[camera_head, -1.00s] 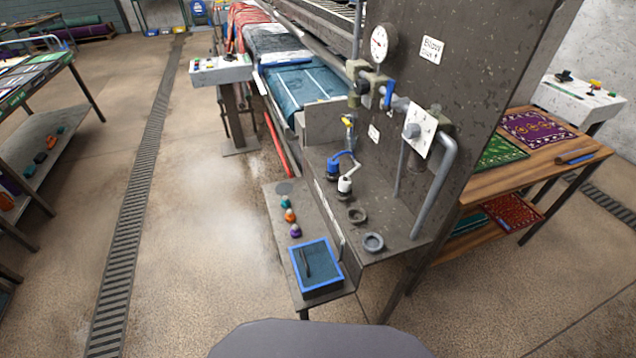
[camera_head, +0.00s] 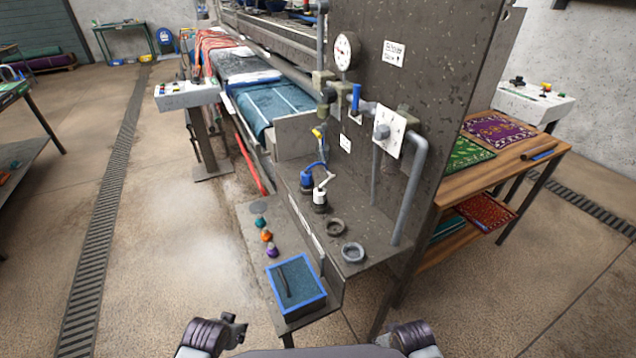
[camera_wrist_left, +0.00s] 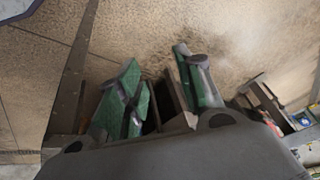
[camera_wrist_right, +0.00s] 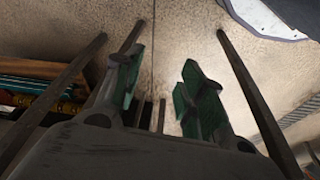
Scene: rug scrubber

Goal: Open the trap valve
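A grey panel carries pipework with a blue lever (camera_head: 356,97) on a horizontal pipe below a round gauge (camera_head: 344,50). Lower down, a small yellow-handled valve (camera_head: 318,133) sits above a blue fitting and hose. I cannot tell which of these is the trap valve. My left gripper (camera_head: 234,330) is low at the bottom edge of the head view, well short of the panel. In the left wrist view its green-padded fingers (camera_wrist_left: 157,62) are apart and empty. My right gripper's fingers (camera_wrist_right: 163,62) are also apart and empty; in the head view only its dark arm shows.
A blue-rimmed tray (camera_head: 298,312) sits on the low shelf in front of me, with several small coloured items behind it. Ring-shaped cups (camera_head: 353,252) stand on the ledge. A wooden table (camera_head: 520,150) with rugs is at right. Open floor (camera_head: 160,260) lies left.

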